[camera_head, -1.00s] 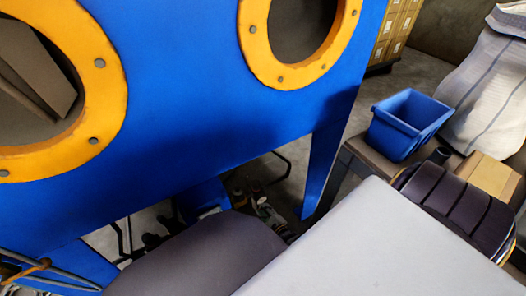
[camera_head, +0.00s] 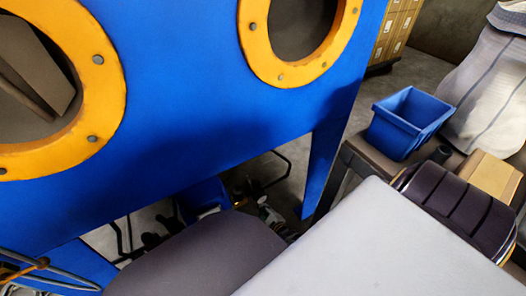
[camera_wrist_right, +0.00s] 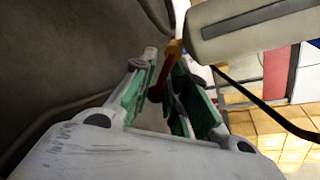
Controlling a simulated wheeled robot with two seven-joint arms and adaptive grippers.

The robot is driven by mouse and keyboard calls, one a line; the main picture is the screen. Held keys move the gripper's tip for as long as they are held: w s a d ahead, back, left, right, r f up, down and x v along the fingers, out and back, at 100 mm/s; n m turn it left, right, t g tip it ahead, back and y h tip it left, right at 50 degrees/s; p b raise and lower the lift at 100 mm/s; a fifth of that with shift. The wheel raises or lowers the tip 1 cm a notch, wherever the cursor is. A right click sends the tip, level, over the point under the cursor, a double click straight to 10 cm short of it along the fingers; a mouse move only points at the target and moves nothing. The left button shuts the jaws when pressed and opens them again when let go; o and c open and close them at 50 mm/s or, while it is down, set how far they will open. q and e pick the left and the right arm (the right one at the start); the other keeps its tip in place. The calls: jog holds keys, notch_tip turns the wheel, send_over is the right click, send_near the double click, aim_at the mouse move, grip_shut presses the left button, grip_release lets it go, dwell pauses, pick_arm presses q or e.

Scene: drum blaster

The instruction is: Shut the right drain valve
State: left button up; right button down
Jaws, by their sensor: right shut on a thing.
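In the right wrist view, my right gripper (camera_wrist_right: 166,80) has green-padded fingers on both sides of a red valve handle (camera_wrist_right: 161,77). It is shut on this handle. The handle's upper end meets a yellow-orange part (camera_wrist_right: 174,48) beside a pale cylinder (camera_wrist_right: 250,24). In the head view, only a small part of my right gripper (camera_head: 268,213) shows, low under the blue cabinet (camera_head: 210,95); my own arm covers most of that area. The handle's full angle is hard to make out. My left gripper is not in view.
The cabinet has two round yellow-rimmed openings, and a blue leg (camera_head: 322,165) stands right of my gripper. A blue bin (camera_head: 405,125) sits on a low bench at right, near a white sack (camera_head: 490,95). Dark pipes and fittings crowd the space under the cabinet.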

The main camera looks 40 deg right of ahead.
jog(key=shift+d+r+n+h, duration=0.25)
jog(key=shift+r+n+h, duration=0.15)
jog(key=shift+n, duration=0.6)
jog(key=c, duration=1.6)
grip_release()
jog(key=shift+a+f+m, duration=0.1)
jog(key=shift+f+m, duration=0.15)
jog(key=shift+m, duration=0.15)
